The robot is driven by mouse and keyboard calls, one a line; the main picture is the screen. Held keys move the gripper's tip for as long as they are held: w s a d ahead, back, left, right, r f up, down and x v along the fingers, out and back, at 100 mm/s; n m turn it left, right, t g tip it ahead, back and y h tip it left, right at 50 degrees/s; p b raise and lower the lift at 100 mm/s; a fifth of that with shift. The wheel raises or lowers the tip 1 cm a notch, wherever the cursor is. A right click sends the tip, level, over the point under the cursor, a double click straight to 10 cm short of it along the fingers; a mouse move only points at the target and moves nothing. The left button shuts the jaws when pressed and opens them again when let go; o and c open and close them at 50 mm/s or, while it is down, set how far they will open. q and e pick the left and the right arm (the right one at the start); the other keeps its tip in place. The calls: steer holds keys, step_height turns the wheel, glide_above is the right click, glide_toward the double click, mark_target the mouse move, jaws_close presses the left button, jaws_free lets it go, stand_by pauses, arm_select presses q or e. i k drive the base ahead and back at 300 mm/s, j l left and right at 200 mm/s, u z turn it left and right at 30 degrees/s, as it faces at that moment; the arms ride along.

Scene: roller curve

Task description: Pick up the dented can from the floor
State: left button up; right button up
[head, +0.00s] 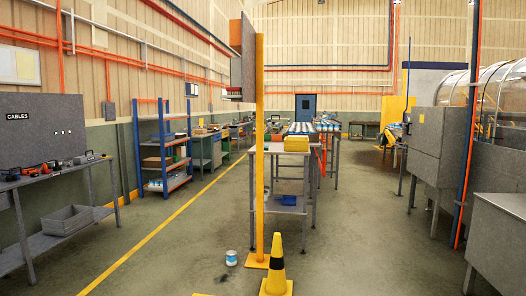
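A small can (231,258) with a white and blue surface stands on the floor, left of the foot of a yellow post. It looks upright, and at this size I cannot tell whether it is dented. A small dark patch lies on the floor just below and left of it. Neither of my grippers shows in the head view.
A yellow cone (277,268) with a black band and the yellow post (259,150) stand right of the can. A metal table (282,206) is behind them. A workbench (60,232) lines the left, grey cabinets (428,150) the right. Floor left of the can is clear.

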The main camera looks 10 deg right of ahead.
mark_target(231, 261)
steer(key=i+l+z, duration=0.25)
steer(key=i, duration=0.25)
steer(key=i+z, duration=0.25)
steer(key=i, duration=0.3)
steer(key=i+z, duration=0.1)
steer(key=i, duration=2.25)
steer(key=i+u, duration=0.15)
steer(key=i, duration=0.4)
steer(key=i+l+u, duration=0.1)
steer(key=i, duration=0.4)
steer(key=i+l+u, duration=0.15)
steer(key=i, duration=0.35)
steer(key=k+l, duration=0.1)
steer(key=k, duration=0.45)
